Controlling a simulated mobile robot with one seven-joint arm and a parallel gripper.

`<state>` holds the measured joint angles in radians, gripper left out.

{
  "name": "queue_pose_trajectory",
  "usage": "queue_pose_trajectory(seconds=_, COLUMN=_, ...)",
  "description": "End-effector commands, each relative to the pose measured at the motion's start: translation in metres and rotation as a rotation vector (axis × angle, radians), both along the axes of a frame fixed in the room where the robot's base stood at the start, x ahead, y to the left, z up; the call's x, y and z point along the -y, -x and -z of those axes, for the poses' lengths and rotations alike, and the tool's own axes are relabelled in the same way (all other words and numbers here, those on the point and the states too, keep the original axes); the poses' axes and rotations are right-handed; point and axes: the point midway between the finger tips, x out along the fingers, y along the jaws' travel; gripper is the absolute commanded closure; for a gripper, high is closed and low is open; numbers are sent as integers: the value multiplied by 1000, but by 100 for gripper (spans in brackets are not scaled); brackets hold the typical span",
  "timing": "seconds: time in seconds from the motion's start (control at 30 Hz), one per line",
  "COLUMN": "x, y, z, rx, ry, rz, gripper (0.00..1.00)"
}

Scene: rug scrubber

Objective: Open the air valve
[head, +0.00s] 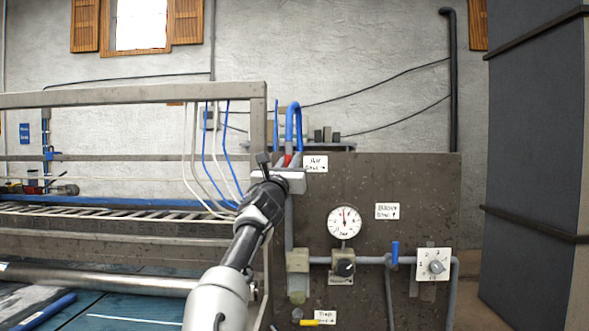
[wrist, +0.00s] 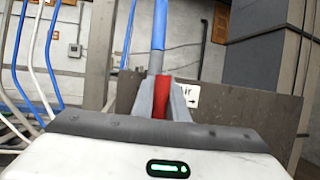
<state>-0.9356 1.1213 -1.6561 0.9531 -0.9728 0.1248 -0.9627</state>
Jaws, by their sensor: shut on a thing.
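The air valve shows as a red handle (head: 287,160) at the upper left of the brown panel, beside a white label (head: 315,163) reading "Air". A blue hose (head: 293,115) rises above it. My gripper (head: 289,161) is at the handle. In the wrist view, the two grey fingers of my gripper (wrist: 161,100) are shut on the red handle (wrist: 161,96), one on each side. The blue hose (wrist: 159,25) stands straight above the handle there. The valve body is mostly hidden behind my gripper.
The brown panel (head: 400,180) carries a pressure gauge (head: 344,222), a black knob (head: 344,268), a blue lever (head: 395,252) and a white dial (head: 436,267). A metal machine frame (head: 130,95) with hanging hoses is close on the left. A dark column (head: 535,150) stands right.

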Motion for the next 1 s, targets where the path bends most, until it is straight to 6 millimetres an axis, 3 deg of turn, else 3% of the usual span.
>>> queue_pose_trajectory(seconds=0.5, x=-3, y=0, z=-1, rx=-1, ry=25, rz=0, gripper=100)
queue_pose_trajectory(seconds=0.53, x=-3, y=0, z=-1, rx=-1, ry=25, rz=0, gripper=85)
queue_pose_trajectory(seconds=0.63, x=-3, y=0, z=0, rx=-1, ry=24, rz=-1, gripper=68)
queue_pose_trajectory(seconds=1.0, x=-3, y=3, z=4, rx=-1, ry=22, rz=-1, gripper=68)
